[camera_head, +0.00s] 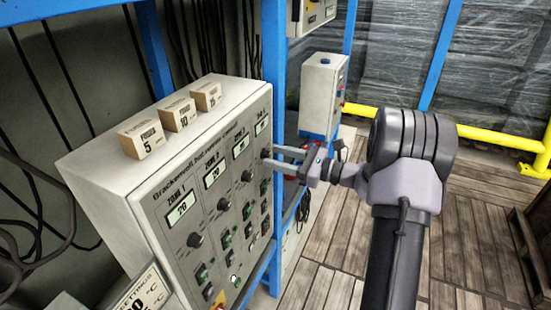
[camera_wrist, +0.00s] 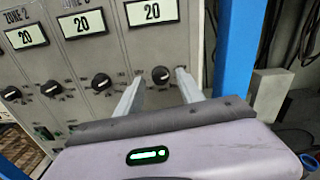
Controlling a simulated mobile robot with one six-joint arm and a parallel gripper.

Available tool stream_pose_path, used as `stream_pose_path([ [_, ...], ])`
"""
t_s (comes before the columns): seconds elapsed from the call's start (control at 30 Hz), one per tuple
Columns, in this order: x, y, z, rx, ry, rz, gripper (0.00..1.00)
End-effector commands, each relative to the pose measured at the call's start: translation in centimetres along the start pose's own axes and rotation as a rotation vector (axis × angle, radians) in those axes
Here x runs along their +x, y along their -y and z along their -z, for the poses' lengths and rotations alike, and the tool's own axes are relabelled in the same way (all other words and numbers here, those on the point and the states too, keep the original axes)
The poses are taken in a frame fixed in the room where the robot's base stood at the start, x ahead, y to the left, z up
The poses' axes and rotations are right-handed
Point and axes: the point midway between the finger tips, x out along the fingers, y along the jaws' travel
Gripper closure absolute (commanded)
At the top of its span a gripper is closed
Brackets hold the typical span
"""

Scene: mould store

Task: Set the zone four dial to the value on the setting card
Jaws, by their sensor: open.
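The grey control box (camera_head: 120,215) has a row of zone columns, each with a display and a black dial. The zone four dial (camera_wrist: 160,75) is the rightmost in the wrist view, below a display (camera_wrist: 152,10) reading 20. My gripper (camera_wrist: 160,77) is open, with one finger on each side of this dial; I cannot tell whether they touch it. In the head view my gripper (camera_head: 270,157) reaches the box's right end, partly hiding the dial. A white card (camera_head: 145,293), apparently the setting card, is cut off at the lower left; its value is unclear.
Three wooden blocks (camera_head: 178,115) marked 5, 10 and 15 stand on the box top. Other dials (camera_wrist: 102,82) sit close to the left. A blue post (camera_wrist: 238,45) stands just right of the box. The plank floor (camera_head: 470,240) at right is mostly clear.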

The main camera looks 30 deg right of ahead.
Motion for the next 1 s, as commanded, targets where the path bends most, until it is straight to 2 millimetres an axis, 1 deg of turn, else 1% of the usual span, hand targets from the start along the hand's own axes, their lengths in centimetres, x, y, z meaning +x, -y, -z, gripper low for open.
stream_pose_path([
  [0.13, 0.79, -0.01, -0.04, 0.000, 0.001, 0.000, 0.55],
  [0.33, 0.82, 0.00, -0.06, 0.000, 0.001, 0.000, 0.55],
  [0.37, 0.82, 0.00, -0.06, 0.000, 0.001, 0.000, 0.57],
  [0.5, 0.80, 0.00, -0.06, 0.000, 0.000, 0.000, 0.84],
  [0.57, 0.80, -0.01, -0.05, 0.000, 0.000, 0.000, 0.96],
  [0.6, 0.79, -0.01, -0.05, 0.000, 0.000, 0.000, 1.00],
  [0.83, 0.78, -0.01, -0.10, 0.011, 0.000, 0.000, 1.00],
  [1.0, 0.78, 0.03, -0.28, 0.071, 0.001, 0.000, 1.00],
])
